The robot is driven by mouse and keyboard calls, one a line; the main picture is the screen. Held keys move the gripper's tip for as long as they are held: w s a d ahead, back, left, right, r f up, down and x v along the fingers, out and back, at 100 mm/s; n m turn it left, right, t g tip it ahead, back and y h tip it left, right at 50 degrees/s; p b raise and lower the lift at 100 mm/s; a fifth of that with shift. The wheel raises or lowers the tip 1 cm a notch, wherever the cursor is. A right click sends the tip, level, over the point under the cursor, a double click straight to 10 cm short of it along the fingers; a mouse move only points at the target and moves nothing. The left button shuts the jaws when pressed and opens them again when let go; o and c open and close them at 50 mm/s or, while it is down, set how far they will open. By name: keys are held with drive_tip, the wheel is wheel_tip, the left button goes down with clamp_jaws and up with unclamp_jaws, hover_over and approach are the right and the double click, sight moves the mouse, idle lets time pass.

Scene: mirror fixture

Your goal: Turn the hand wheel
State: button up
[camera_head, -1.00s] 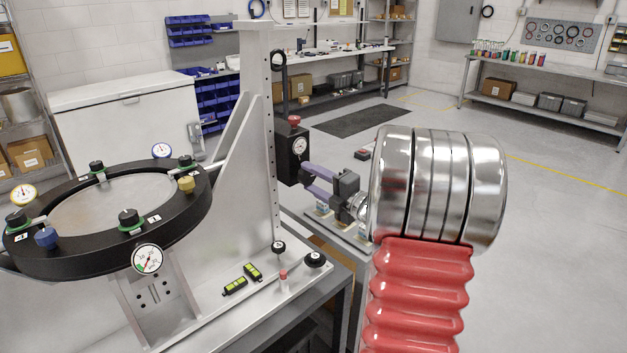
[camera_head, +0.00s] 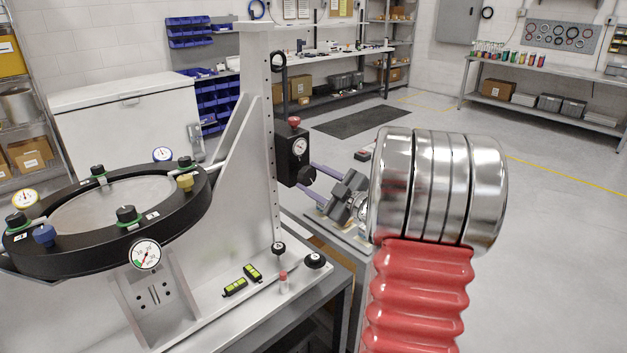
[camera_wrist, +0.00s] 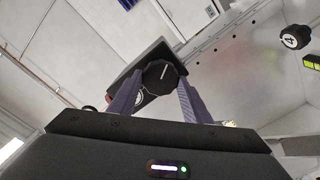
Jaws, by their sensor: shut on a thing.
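The hand wheel (camera_head: 307,174) is a small black knob on the side of a black box (camera_head: 291,150) with a white dial and a red cap. The box is fixed to the upright grey plate. My gripper (camera_head: 311,178) has purple fingers that reach the knob from the right. In the wrist view the dark, many-sided knob (camera_wrist: 160,75) sits between the two fingertips of my gripper (camera_wrist: 160,82), which are shut on it. The exact contact on each side is hard to see.
A black ring fixture (camera_head: 100,255) with knobs and gauges stands at the left. The upright plate (camera_head: 258,130) rises beside the box. Two black knobs and two yellow-green vials (camera_head: 243,280) are on the base below. Open floor lies to the right.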

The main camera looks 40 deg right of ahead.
drive_tip(key=m, duration=0.4)
drive_tip(key=shift+d+f+m, duration=0.15)
drive_tip(key=shift+f+m, duration=0.1)
drive_tip(key=shift+m, duration=0.05)
drive_tip(key=m, duration=0.3)
drive_tip(key=shift+m, duration=0.4)
drive_tip(key=m, duration=0.4)
drive_tip(key=shift+f, duration=0.1)
drive_tip(key=m, duration=0.9)
drive_tip(key=shift+f+m, duration=0.1)
drive_tip(key=shift+m, duration=0.2)
drive_tip(key=m, duration=0.9)
drive_tip(key=shift+f, duration=0.1)
drive_tip(key=shift+m, duration=1.8)
